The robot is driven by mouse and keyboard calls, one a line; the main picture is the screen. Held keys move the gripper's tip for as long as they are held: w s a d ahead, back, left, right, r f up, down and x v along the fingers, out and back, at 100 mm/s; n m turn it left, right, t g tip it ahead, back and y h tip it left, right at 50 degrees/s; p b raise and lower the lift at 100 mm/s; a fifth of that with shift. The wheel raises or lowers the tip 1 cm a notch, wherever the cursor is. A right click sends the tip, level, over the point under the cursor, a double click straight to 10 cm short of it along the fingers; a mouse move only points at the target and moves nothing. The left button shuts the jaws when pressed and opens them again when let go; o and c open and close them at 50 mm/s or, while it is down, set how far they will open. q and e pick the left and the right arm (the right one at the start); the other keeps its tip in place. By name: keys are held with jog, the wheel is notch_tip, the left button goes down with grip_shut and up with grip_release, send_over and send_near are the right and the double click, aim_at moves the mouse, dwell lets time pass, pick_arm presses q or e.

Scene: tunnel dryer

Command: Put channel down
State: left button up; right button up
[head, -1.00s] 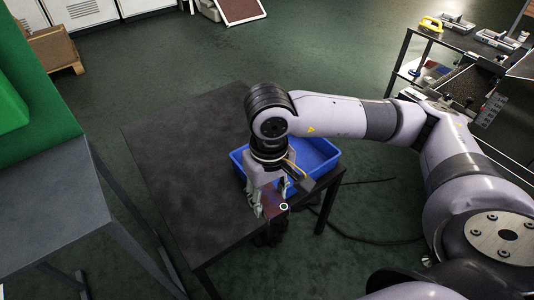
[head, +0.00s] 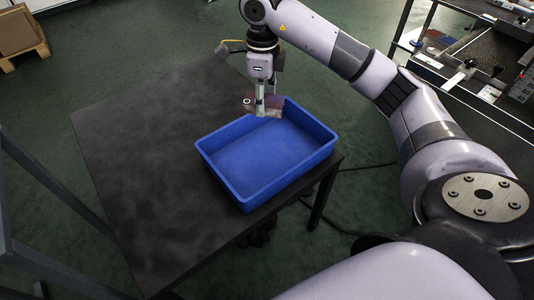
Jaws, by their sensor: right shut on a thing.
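My right gripper (head: 265,100) comes down from the top of the head view. It is shut on the channel (head: 276,103), a small reddish-brown and grey piece with a pale ring at its left end. The gripper holds the channel at the far rim of an empty blue tray (head: 225,181); whether it touches the rim I cannot tell. The fingers cover part of the channel. My left gripper is not in view.
The blue tray stands on a dark table (head: 150,150), near its right edge. The table's left part is clear. A dark workbench with equipment (head: 480,55) stands at upper right.

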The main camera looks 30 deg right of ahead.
jog(key=d+f+m, duration=0.1)
jog(key=w+m, duration=0.1)
jog(key=shift+d+f+m+b, duration=0.35)
jog(key=shift+m+b, duration=0.05)
notch_tip(320, 180, down, 6)
jog(key=b, duration=0.3)
send_over(267, 157)
jog(key=shift+m, duration=0.3)
notch_tip(267, 157, down, 9)
jog(key=shift+r, duration=0.15)
notch_tip(267, 157, down, 5)
jog(key=shift+f+b, duration=0.1)
jog(key=shift+b, duration=0.35)
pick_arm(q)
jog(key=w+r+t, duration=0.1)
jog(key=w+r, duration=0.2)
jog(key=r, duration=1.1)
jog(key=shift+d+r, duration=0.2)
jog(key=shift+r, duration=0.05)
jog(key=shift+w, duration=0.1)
